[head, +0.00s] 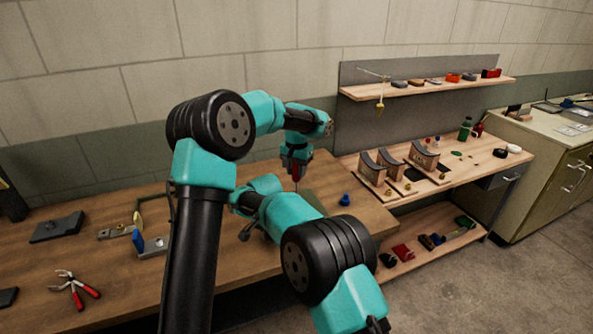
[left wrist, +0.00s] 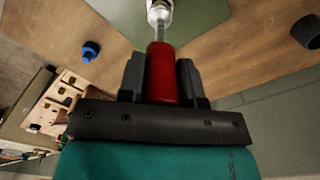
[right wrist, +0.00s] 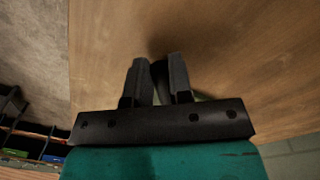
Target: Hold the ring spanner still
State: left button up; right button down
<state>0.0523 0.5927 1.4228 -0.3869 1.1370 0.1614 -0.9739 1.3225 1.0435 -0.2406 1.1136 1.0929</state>
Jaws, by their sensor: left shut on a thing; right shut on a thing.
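My left gripper (head: 296,168) is shut on a red-handled tool, pointing down over the bench. In the left wrist view the red handle (left wrist: 162,73) sits between both fingers, with a metal shaft and shiny end (left wrist: 158,13) beyond it. My right gripper (right wrist: 158,82) is low over the wooden bench, its fingers close together on a narrow dark piece (right wrist: 160,76). This is probably the ring spanner; most of it is hidden and its ring does not show. In the head view my arm hides the right fingertips.
A green sheet (left wrist: 190,18) lies under the tool, with a blue part (head: 345,199) beside it. A side bench holds curved forms (head: 424,155).

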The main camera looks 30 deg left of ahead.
pick_arm(q)
jog(key=shift+f, duration=0.9)
dwell(0.4)
jog(key=m, duration=0.5)
jog(key=shift+m, duration=0.4)
jog(key=m, duration=1.8)
jog(key=shift+n, duration=0.3)
